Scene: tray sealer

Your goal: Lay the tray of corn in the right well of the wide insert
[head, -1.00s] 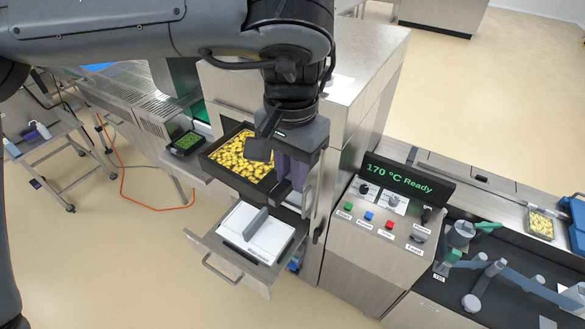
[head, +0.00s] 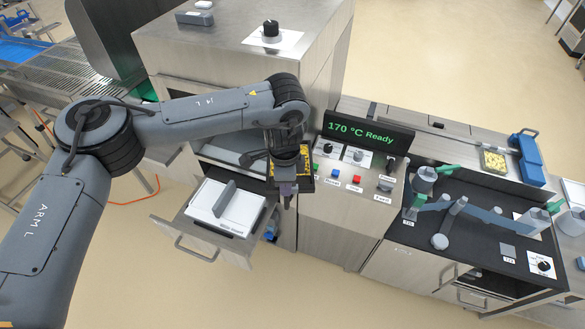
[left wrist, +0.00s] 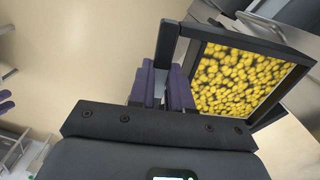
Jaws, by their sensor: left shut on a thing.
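The tray of corn (head: 307,158), black-rimmed with yellow kernels, is mostly hidden behind my left gripper (head: 287,200) in the head view. In the left wrist view the tray (left wrist: 285,47) fills the right side. The tray is held in the air, right of the open drawer and in front of the control panel. A white insert with an upright grey divider (head: 225,198) lies in the drawer; its right well (head: 243,213) looks empty. My right gripper is not in view.
The drawer (head: 185,233) is pulled out of the steel machine (head: 240,60), its handle towards the front. The control panel (head: 350,180) with coloured buttons stands close to the right of the held tray. Open floor lies in front of the drawer.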

